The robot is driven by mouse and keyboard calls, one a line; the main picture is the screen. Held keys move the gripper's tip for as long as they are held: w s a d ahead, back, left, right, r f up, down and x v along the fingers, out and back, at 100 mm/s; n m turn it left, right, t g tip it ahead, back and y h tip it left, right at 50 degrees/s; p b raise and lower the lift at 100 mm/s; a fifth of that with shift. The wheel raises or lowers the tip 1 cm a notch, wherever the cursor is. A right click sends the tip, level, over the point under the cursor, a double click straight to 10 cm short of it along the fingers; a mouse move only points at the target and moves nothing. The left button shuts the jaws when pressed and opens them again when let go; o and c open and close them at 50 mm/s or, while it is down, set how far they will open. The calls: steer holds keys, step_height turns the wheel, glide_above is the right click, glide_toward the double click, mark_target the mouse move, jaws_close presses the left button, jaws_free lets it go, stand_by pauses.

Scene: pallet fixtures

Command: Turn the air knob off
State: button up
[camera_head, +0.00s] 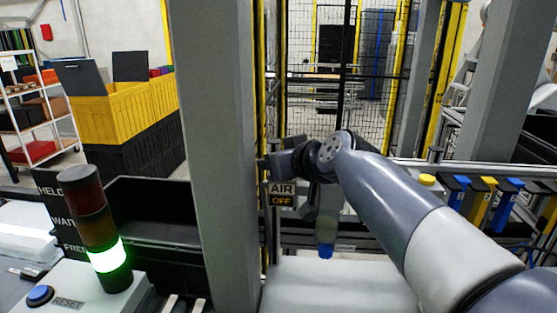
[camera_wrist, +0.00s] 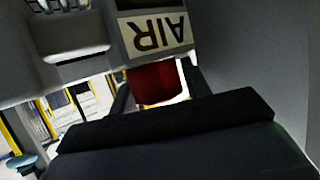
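The air knob (camera_wrist: 155,83) is red and shows in the wrist view just beyond my gripper, below an upside-down AIR label (camera_wrist: 157,36). My gripper (camera_wrist: 158,92) has a dark finger on each side of the knob. A thin bright gap shows between the knob and the right finger, so the fingers look open around it. In the head view my gripper (camera_head: 270,165) is by the grey post, just above a sign (camera_head: 282,195) reading AIR and OFF. The knob is hidden there behind my gripper and wrist.
A thick grey post (camera_head: 215,140) stands just left of my gripper. A stack light (camera_head: 95,225) with its green section lit and a blue RESET button (camera_head: 40,295) are at lower left. Yellow and black crates (camera_head: 130,115) stand behind. A wire fence (camera_head: 345,70) is beyond.

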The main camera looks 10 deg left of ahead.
steer(key=c, duration=0.7)
steer(key=shift+o, duration=0.2)
steer(key=shift+r+m+h+p, duration=0.15)
steer(key=shift+m+h+p, duration=0.2)
steer(key=shift+p, duration=0.85)
steer(key=shift+d+f+m+t+h+p, duration=0.15)
steer(key=shift+m+t+h+p, duration=0.35)
steer(key=shift+p, duration=0.7)
steer(key=shift+f, duration=0.1)
steer(key=o, duration=0.7)
steer(key=b+v, duration=0.2)
steer(key=v, duration=0.8)
steer(key=shift+s+d, duration=0.2)
steer(key=shift+s, duration=0.1)
